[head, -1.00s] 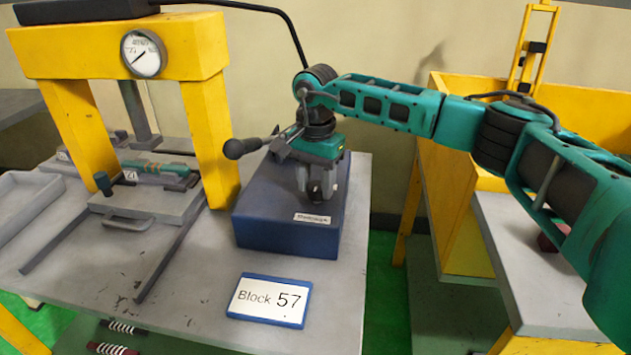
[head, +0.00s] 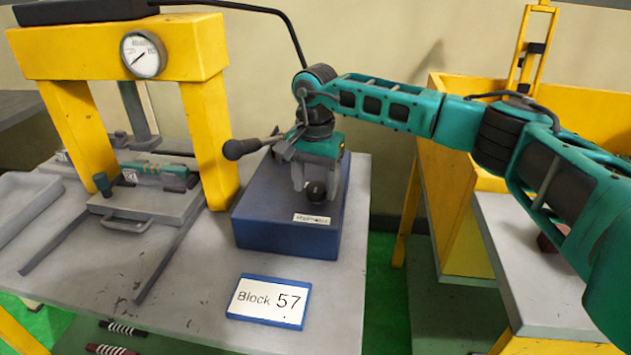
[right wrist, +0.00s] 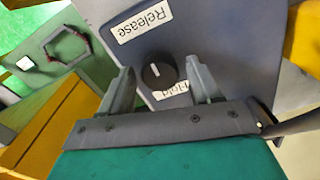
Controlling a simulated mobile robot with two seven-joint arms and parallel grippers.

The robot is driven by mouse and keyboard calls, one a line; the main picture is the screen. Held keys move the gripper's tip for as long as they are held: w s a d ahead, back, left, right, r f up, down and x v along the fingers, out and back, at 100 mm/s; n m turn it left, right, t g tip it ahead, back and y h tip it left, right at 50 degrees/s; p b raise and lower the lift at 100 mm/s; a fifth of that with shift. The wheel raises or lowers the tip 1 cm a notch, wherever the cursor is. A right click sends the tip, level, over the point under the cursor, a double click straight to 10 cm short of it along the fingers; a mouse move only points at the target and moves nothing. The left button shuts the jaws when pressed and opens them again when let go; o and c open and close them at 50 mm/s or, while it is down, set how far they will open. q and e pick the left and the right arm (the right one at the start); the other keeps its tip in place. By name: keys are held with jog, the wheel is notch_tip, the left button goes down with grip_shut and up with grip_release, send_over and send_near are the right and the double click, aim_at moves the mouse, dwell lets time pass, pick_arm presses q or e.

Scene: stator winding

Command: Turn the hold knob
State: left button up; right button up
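A round black knob (right wrist: 158,74) with a white pointer mark sits on the blue-grey control box (head: 285,238). In the right wrist view it lies between a "Release" label (right wrist: 145,20) and a partly covered "Hold" label (right wrist: 172,93). The pointer mark is turned toward the "Release" side. My right gripper (right wrist: 161,82) is over the box, its two fingers apart on either side of the knob, with gaps showing between. In the head view the knob (head: 316,191) shows just below the fingers (head: 315,178). My left gripper is not in view.
A yellow press (head: 205,55) with a gauge (head: 143,54) stands left of the box. A "Block 57" sign (head: 268,301) lies in front on the grey table (head: 215,320).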

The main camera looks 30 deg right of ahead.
aim_at(316, 188)
jog(key=shift+o, duration=0.6)
jog(key=shift+f, duration=0.1)
notch_tip(316, 188, up, 13)
dwell(0.5)
